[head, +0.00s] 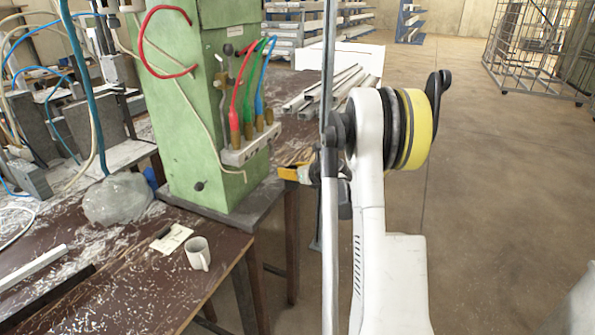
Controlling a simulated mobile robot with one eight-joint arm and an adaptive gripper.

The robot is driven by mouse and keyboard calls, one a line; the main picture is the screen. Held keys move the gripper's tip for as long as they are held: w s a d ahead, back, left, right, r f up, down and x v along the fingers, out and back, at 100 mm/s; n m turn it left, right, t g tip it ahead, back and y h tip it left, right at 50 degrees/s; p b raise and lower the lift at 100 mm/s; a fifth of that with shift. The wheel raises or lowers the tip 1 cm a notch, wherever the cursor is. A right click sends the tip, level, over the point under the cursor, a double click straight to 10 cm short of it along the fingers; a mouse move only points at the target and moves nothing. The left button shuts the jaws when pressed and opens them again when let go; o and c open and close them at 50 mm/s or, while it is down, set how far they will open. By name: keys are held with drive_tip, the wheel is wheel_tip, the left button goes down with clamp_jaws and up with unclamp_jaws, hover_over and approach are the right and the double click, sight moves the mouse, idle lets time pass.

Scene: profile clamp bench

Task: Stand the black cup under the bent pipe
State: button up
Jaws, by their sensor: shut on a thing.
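No black cup can be picked out in the head view, and no bent pipe can be identified with certainty. The only cup that shows clearly is a white mug (198,253), upright near the right edge of the brown bench. My white arm with a yellow band stands upright right of the middle. I cannot make out my gripper or its fingers, nor anything held in them. The arm hides part of the area behind it.
A green machine column (205,110) stands on the bench (140,285), with a red, a green and a blue hose. A plastic-wrapped lump (117,200) and a paper note (171,238) lie near the mug. Open floor (480,200) is to the right, with a wire cage (530,45) at the back.

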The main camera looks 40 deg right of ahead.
sight(287, 180)
drive_tip(key=shift+w+a+f+b, duration=0.1)
drive_tip(key=shift+w+a, duration=0.4)
drive_tip(key=shift+w, duration=0.65)
drive_tip(key=shift+w+a+f+b, duration=0.15)
drive_tip(key=shift+w+a, duration=0.3)
drive_tip(key=shift+w, duration=0.75)
drive_tip(key=shift+w+a+b, duration=0.1)
drive_tip(key=shift+w+a, duration=0.4)
drive_tip(key=shift+w, duration=0.65)
drive_tip(key=shift+s+f+b, duration=0.1)
drive_tip(key=shift+f+b, duration=0.2)
drive_tip(key=shift+b, duration=0.05)
drive_tip(key=o, duration=1.3)
drive_tip(key=shift+o, duration=0.2)
drive_tip(key=shift+s, duration=0.1)
drive_tip(key=shift+s+a+b, duration=0.2)
drive_tip(key=shift+s+a, duration=0.05)
drive_tip(key=shift+s, duration=1.35)
drive_tip(key=shift+s+a+b, duration=0.2)
drive_tip(key=shift+s, duration=1.45)
drive_tip(key=shift+s+a+b, duration=0.2)
drive_tip(key=shift+s+a, duration=0.05)
drive_tip(key=shift+s, duration=1.35)
